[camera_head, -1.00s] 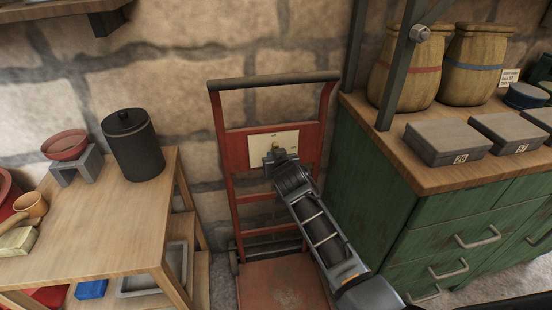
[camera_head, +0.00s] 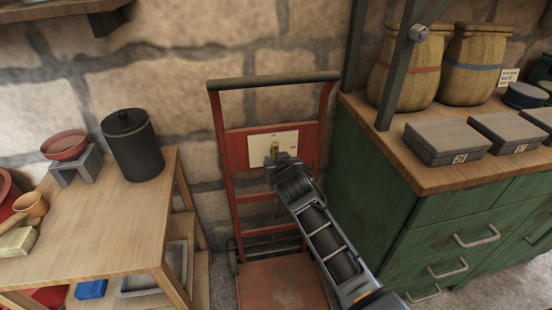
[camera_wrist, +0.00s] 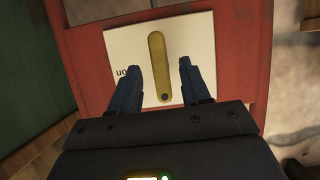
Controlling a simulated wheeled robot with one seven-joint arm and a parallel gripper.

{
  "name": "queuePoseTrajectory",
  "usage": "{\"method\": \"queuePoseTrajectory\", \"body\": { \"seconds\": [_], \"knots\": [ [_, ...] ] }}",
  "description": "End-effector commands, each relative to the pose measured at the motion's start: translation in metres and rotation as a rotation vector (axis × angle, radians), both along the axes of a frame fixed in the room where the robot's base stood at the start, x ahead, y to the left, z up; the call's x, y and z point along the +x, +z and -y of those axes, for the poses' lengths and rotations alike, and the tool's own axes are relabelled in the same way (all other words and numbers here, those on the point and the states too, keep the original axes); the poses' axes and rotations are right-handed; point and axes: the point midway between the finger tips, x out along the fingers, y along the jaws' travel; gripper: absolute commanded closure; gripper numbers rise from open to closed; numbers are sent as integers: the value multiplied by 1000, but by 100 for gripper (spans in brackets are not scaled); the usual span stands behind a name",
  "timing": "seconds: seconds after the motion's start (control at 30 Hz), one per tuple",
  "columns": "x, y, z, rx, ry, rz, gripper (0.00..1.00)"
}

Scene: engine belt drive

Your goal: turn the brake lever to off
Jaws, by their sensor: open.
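The brass brake lever (camera_wrist: 157,60) lies on a cream plate (camera_wrist: 201,38) in the wrist view, nearly vertical in that picture. Its dark pivot dot is at the lower end. An upside-down "on" mark shows on the plate to the left; no "off" mark can be read. My gripper (camera_wrist: 159,65) is open, with one finger on each side of the lever and a visible gap to both. In the head view, my gripper (camera_head: 271,162) is in front of the plate (camera_head: 287,140); only part of the lever (camera_head: 275,148) shows above it.
The plate is fixed to a red frame (camera_head: 236,152) with a dark top bar, against the stone wall. A green cabinet (camera_head: 370,190) stands close on the right. A wooden table (camera_head: 110,215) with a black canister (camera_head: 132,148) is on the left.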

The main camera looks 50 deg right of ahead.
Motion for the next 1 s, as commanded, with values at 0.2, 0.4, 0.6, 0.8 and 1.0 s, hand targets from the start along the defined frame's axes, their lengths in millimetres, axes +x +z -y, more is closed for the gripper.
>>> {"method": "queuePoseTrajectory", "body": {
  "seconds": [0.2,0.4,0.6,0.8,1.0],
  "knots": [
    [-24,12,-16,-1,0,-1,53],
    [-33,16,-22,0,0,-1,53],
    [-33,16,-22,0,0,-1,53],
    [-33,16,-22,0,0,-1,53],
    [-33,16,-22,-1,-1,-2,53]
  ]
}}
